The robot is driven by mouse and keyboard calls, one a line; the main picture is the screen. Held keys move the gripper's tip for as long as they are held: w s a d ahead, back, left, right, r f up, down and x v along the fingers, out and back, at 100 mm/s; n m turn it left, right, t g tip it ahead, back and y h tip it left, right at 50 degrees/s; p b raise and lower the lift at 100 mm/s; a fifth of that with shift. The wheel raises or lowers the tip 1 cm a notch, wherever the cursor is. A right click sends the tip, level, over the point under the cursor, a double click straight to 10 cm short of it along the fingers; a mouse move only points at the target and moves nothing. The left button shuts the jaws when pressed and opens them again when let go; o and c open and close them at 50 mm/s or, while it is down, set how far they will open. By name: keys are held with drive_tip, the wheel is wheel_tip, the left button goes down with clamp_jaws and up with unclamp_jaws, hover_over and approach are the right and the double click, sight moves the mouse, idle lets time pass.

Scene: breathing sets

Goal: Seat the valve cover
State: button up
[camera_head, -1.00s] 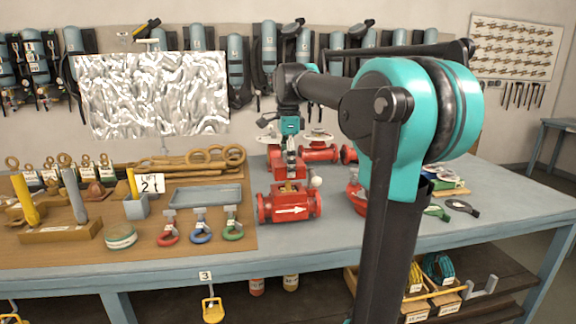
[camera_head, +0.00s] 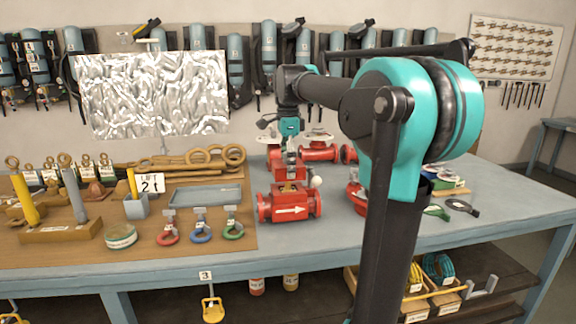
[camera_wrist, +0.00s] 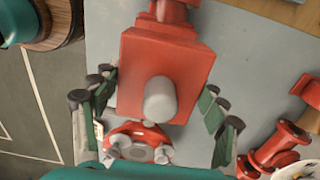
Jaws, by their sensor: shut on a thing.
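The valve cover (camera_wrist: 168,58) is a red block with a grey round stem, seen large in the wrist view. My gripper (camera_wrist: 163,88) has a finger on each side of it and is shut on it. In the head view my gripper (camera_head: 290,150) points down over the red valve body (camera_head: 290,207), which has a white arrow and round end flanges. The cover's lower part (camera_head: 290,174) sits directly above the body's middle. It looks about upright. The contact between cover and body is hidden, so I cannot tell if they touch.
Other red valves (camera_head: 319,152) stand close behind on the grey bench (camera_head: 345,215). A wooden board (camera_head: 100,243) with shackles and a grey tray (camera_head: 205,196) lies left. More red fittings (camera_wrist: 280,145) show at right in the wrist view. Bench space in front of the body is clear.

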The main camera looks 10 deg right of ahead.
drive_tip(key=shift+f, duration=2.1)
drive_tip(key=o, duration=1.5)
wheel_tip(320, 180, up, 12)
